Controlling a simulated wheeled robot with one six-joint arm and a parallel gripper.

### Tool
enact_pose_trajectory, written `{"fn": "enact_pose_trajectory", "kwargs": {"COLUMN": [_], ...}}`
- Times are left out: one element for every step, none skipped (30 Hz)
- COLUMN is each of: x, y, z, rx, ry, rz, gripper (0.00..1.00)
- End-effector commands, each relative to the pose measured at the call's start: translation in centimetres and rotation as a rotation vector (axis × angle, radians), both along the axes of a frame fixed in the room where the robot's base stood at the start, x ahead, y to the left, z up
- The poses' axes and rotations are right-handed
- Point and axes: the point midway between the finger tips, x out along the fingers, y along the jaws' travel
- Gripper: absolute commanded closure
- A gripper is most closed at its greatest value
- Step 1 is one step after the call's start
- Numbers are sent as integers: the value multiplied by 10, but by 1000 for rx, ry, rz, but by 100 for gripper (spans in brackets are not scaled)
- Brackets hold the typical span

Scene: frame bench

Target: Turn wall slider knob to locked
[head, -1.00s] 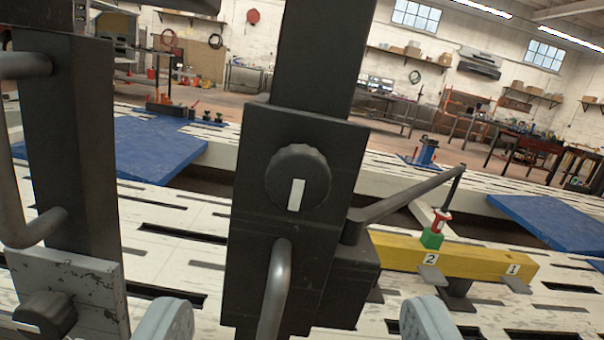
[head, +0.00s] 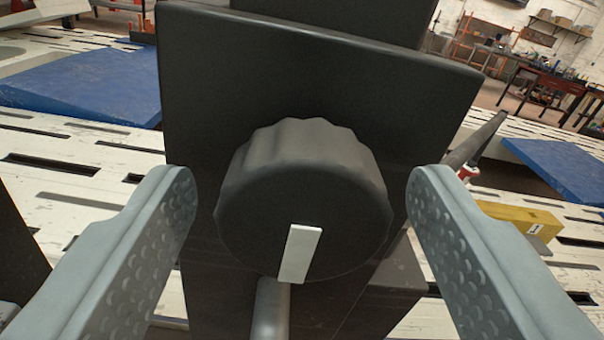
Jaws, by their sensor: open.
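The slider knob (head: 300,185) is a round black knob with a scalloped edge, on a dark upright plate (head: 420,100). A white mark (head: 299,253) on its face points down, leaning slightly left at its lower end. My gripper (head: 302,190) is open, with one grey padded finger on each side of the knob and a gap between each finger and the knob. Neither finger appears to touch it. I see no label for the locked position.
A grey handle bar (head: 270,310) stands just below the knob. A dark lever (head: 475,145) and a yellow beam (head: 520,222) are to the right. Blue panels (head: 85,85) lie on the white slotted bench (head: 90,145).

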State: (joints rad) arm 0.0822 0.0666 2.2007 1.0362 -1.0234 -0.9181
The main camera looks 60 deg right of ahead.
Motion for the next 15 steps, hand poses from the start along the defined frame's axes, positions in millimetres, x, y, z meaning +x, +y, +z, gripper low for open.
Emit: {"fn": "enact_pose_trajectory", "kwargs": {"x": [0,0,0,0,0,0,0,0,0,0,0,0,0,0,0], "y": [-1,-1,-1,-1,-1,-1,-1,-1,-1,-1,-1,-1,-1,-1,-1], "z": [0,0,0,0,0,0,0,0,0,0,0,0,0,0,0], "rx": [0,0,0,0,0,0,0,0,0,0,0,0,0,0,0], "ry": [0,0,0,0,0,0,0,0,0,0,0,0,0,0,0], "rz": [0,0,0,0,0,0,0,0,0,0,0,0,0,0,0], "gripper": [35,35,35,35,35,35,35,39,47,53,59,67,73,79,80]}}
